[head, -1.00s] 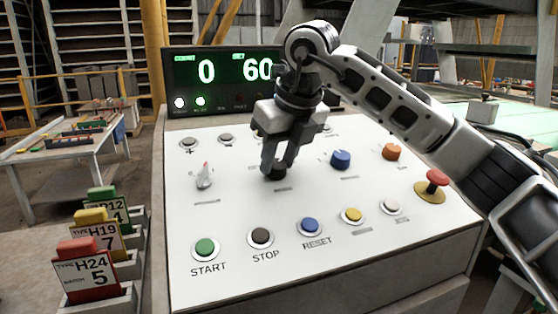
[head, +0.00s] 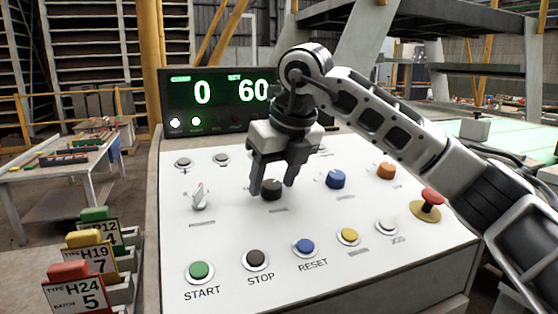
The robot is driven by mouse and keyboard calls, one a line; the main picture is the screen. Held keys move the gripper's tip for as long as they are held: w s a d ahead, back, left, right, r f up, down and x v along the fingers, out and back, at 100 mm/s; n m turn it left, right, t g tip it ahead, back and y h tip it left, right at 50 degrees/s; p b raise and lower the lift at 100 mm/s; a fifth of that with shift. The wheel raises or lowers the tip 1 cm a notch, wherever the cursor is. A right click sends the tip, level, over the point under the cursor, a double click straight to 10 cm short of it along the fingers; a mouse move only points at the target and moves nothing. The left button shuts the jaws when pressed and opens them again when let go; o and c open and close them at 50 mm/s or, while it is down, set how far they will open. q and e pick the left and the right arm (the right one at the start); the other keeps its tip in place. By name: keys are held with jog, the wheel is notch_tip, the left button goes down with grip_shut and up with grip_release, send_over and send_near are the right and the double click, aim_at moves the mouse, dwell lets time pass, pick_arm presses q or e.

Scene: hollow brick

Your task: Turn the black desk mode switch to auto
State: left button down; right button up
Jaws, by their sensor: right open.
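The black mode switch (head: 271,190) is a dark round knob in the middle row of the sloped white desk panel (head: 230,228). My right gripper (head: 272,190) is over the knob with its jaws open. One finger shows to the left of the knob and the other to its right, with gaps visible beside it. Whether the fingers touch the knob or the panel cannot be told. The label under the knob is too small to read. My left gripper is not in view.
A white pointer switch (head: 199,197) stands left of the knob, a blue knob (head: 336,179) and orange knob (head: 386,171) right. START, STOP, RESET and other buttons line the front. The display (head: 218,100) reads 0 and 60.

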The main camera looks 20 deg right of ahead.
jog(key=v, duration=1.6)
